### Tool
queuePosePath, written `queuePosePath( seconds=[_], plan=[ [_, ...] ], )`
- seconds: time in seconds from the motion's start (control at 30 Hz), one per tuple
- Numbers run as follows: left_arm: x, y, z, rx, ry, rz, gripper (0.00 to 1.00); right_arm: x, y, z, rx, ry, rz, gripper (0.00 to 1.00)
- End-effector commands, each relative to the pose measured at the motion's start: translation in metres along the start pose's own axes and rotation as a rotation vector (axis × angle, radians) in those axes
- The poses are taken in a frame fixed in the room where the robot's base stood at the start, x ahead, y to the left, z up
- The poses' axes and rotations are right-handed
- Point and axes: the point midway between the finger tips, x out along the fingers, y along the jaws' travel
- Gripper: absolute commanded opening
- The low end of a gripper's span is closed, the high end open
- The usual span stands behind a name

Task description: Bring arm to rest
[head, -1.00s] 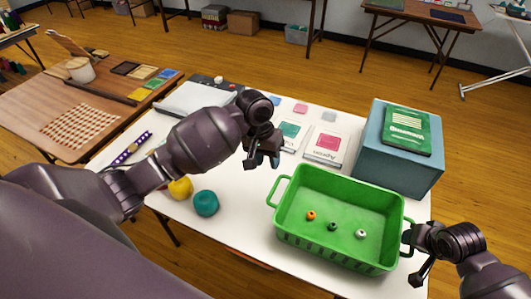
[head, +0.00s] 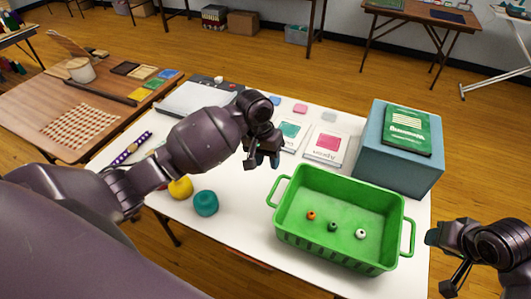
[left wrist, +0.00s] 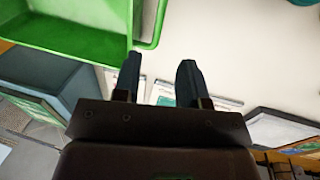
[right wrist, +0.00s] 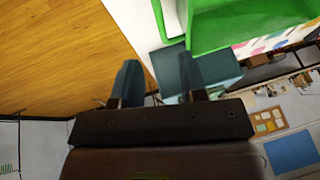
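My left gripper (head: 262,160) hangs above the white table, left of the green tray. In the left wrist view its two fingers (left wrist: 160,80) stand apart with nothing between them. My right gripper (head: 440,262) is off the table's right edge, apart from the tray's right handle. In the right wrist view its fingers (right wrist: 160,80) stand apart and empty. The green tray (head: 290,236) sits on the table and holds an orange bead (head: 311,216), a dark green bead (head: 333,227) and a white bead (head: 361,234).
A blue box (head: 395,170) with a green book (head: 408,134) on top stands behind the tray. A teal yarn ball (head: 206,203) and a yellow one (head: 181,188) lie below my left arm. Packets (head: 327,145) lie flat behind the tray.

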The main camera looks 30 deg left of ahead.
Motion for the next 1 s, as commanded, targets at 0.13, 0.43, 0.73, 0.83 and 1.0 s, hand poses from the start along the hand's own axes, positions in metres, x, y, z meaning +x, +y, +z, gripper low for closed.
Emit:
queuePosePath(
  seconds=[0.13,0.43,0.73,0.83,1.0],
  plan=[
    [0.0,0.0,0.0,0.0,0.0,0.0,0.39,0.0,0.0,0.0,0.0,0.0,0.0,0.39],
    [-0.001,0.005,-0.011,0.068,0.07,0.03,0.39,0.0,-0.005,-0.008,-0.088,0.049,-0.029,0.39],
    [-0.037,0.033,-0.078,0.319,0.617,0.064,0.39,-0.015,-0.024,-0.065,-0.378,0.431,-0.083,0.39],
    [-0.041,0.037,-0.082,0.383,0.792,0.06,0.39,-0.017,-0.026,-0.07,-0.439,0.555,-0.083,0.39],
    [-0.034,0.03,-0.064,0.452,1.051,0.016,0.39,-0.014,-0.019,-0.057,-0.497,0.732,-0.045,0.39]
  ],
)
